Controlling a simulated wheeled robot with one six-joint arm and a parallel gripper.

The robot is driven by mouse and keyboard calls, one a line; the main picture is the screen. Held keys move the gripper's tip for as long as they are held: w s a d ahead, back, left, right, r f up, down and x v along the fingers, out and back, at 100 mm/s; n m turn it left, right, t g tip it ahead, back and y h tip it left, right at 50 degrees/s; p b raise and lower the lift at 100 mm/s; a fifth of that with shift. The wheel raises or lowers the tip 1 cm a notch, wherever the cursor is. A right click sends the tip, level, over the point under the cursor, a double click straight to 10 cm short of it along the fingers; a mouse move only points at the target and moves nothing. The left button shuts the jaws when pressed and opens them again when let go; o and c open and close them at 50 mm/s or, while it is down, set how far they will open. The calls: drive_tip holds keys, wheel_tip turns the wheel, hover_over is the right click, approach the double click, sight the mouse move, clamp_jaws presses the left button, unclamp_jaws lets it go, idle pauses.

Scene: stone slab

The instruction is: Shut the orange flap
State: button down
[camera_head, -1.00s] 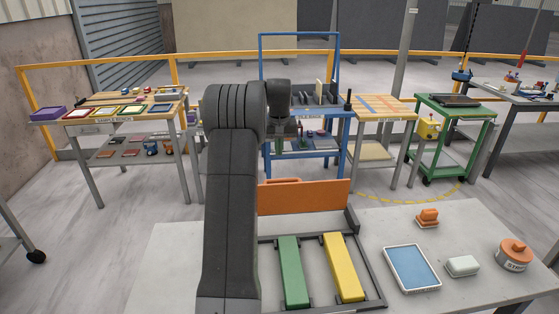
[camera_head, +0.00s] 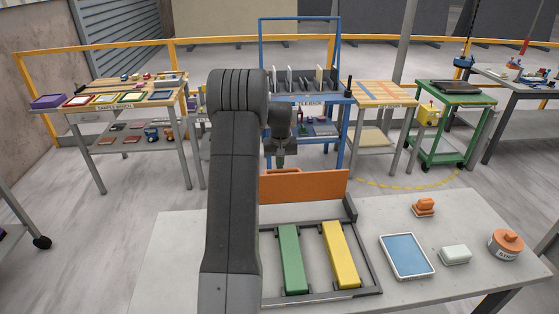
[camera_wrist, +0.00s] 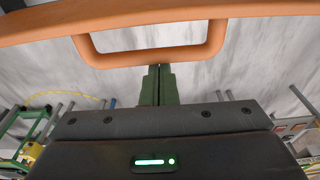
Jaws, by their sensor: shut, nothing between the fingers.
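The orange flap (camera_head: 315,187) stands upright at the back edge of a dark frame on the near slab. Its handle loop shows along the top in the wrist view (camera_wrist: 150,58). My gripper (camera_head: 281,163) points down just above the flap's handle in the head view. In the wrist view its green fingers (camera_wrist: 158,72) are together and empty, with tips by the handle's bar. I cannot tell whether they touch it. A green flap (camera_head: 291,258) and a yellow flap (camera_head: 340,255) lie down in the frame (camera_head: 373,270).
To the right on the slab are a blue-topped tray (camera_head: 407,256), a white block (camera_head: 456,255), an orange piece (camera_head: 424,207) and an orange-lidded round container (camera_head: 506,244). A blue rack (camera_head: 352,125) stands behind the flap, with floor between.

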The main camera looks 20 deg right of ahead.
drive_tip(key=shift+s+b, duration=0.15)
drive_tip(key=shift+b, duration=0.25)
drive_tip(key=shift+s+r+t+b, duration=0.15)
drive_tip(key=shift+s+t+b, duration=0.15)
drive_tip(key=shift+t+b, duration=0.35)
